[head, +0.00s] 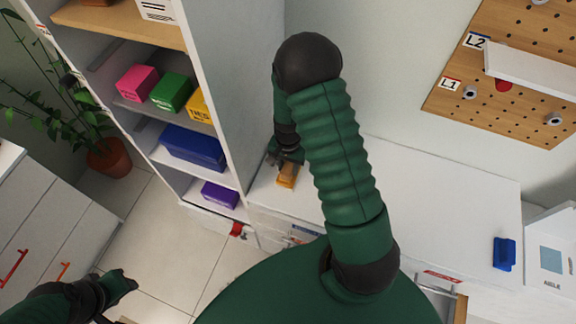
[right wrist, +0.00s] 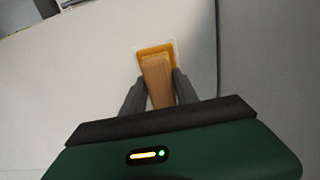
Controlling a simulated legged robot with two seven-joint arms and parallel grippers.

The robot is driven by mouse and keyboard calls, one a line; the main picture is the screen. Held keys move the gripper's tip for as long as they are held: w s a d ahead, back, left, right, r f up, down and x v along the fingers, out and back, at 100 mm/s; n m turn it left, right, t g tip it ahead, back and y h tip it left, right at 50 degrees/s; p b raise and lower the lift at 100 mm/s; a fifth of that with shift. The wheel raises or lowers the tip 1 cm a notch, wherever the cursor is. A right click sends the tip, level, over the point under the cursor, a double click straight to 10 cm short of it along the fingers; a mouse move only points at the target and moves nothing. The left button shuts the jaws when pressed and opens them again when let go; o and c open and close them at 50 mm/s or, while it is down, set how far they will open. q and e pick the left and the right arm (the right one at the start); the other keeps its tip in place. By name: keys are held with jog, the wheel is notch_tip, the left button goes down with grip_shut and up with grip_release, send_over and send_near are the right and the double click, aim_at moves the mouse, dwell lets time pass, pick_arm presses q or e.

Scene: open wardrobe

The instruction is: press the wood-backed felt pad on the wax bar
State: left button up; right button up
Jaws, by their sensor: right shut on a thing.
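My right gripper (head: 284,160) is low over the white worktop beside the shelf unit. In the right wrist view its fingers (right wrist: 152,92) are shut on the wood-backed pad (right wrist: 157,78), whose light wood back shows between them. The pad's felt face is hidden. An amber slab with a pale border, which looks like the wax bar (right wrist: 154,49), shows just past and under the pad's end. I cannot tell whether they touch. In the head view, the pad and bar blend into one small orange-brown patch. My left gripper (head: 125,281) is at the lower left, away from the worktop; its jaw state is unclear.
The shelf unit (head: 240,90) with coloured boxes stands left of my right gripper. A blue object (head: 504,253) sits at the worktop's right end. The worktop (head: 440,190) between is mostly clear. A pegboard (head: 520,60) with a white shelf is at the upper right.

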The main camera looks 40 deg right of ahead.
aim_at(289, 166)
notch_tip(289, 166, up, 7)
jog(key=p, duration=0.5)
jog(key=shift+f, duration=0.2)
jog(key=shift+f, duration=0.1)
jog(key=shift+s, duration=0.1)
